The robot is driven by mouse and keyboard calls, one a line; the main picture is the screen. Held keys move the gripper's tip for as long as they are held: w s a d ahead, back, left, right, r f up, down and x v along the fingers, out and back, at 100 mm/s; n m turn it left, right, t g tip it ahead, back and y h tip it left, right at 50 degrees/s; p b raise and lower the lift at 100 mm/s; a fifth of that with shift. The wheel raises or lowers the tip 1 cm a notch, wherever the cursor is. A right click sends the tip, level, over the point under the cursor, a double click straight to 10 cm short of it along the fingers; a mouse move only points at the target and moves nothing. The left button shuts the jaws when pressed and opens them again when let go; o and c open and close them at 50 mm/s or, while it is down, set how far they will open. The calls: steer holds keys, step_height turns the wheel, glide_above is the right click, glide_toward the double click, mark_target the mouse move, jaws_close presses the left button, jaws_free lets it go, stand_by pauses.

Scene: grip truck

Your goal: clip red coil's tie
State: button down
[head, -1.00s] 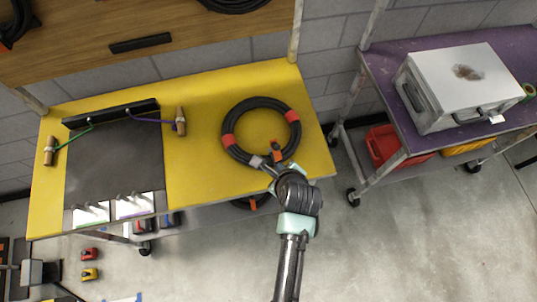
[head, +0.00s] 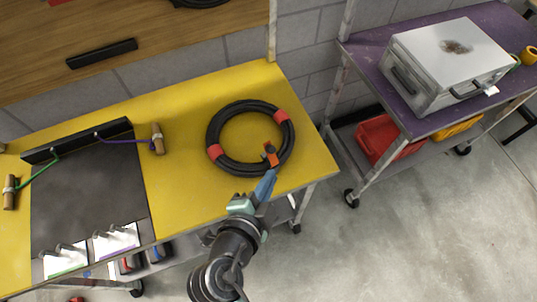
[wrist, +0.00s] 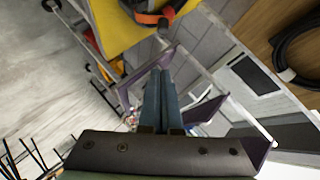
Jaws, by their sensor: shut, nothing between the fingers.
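A black coil (head: 236,168) with red bands (head: 281,116) lies flat on the yellow tabletop (head: 175,200). A small orange and black piece (head: 271,153) sits at its near right side; I cannot tell whether this is the tie. My gripper (head: 270,174) is at the coil's near edge, just below that piece, with its blue fingers shut and empty. I cannot tell whether the tips touch the coil. In the wrist view, my gripper (wrist: 163,72) points up, apart from the part of the coil with orange and red (wrist: 150,18) at the top.
A dark panel (head: 90,190) with two wooden-handled tools (head: 157,138) lies on the left of the tabletop. A purple cart (head: 360,60) with a grey metal box (head: 440,65) stands to the right. A wooden board (head: 150,25) is behind. Floor is clear at lower right.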

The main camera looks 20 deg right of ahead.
mark_target(268, 147)
steer(key=shift+w+d+f+p, duration=0.45)
steer(key=shift+w+d+f, duration=0.15)
steer(key=shift+w+f, duration=0.6)
steer(key=shift+w+d+f+p, duration=0.5)
steer(key=shift+w+f, duration=0.4)
steer(key=shift+w, duration=0.5)
steer(key=shift+w+d+f+p, duration=0.35)
steer(key=shift+w+d+f, duration=0.35)
steer(key=shift+w+f, duration=0.5)
steer(key=shift+w+r+g, duration=0.2)
steer(key=shift+w+g, duration=0.2)
steer(key=shift+w, duration=0.05)
steer(key=shift+w+a+n, duration=0.15)
steer(key=shift+w+n, duration=0.1)
steer(key=shift+n, duration=0.15)
steer(key=shift+w+a+f+n+g+b, duration=0.1)
steer(key=shift+w+n+g+b, duration=0.1)
steer(key=shift+w+g+b, duration=0.25)
steer(key=shift+w+a+f+n+g+b, duration=0.1)
steer(key=shift+w+n+g+b, duration=0.15)
steer(key=shift+g, duration=0.3)
steer(key=w+g+b, duration=0.1)
steer(key=b, duration=0.1)
steer(key=w+f+n+g+b, duration=0.2)
steer(key=b, duration=0.1)
steer(key=shift+w+a+g+h+b, duration=0.1)
steer(key=shift+a+g+h+b, duration=0.2)
steer(key=shift+b, duration=0.05)
steer(key=shift+w, duration=0.1)
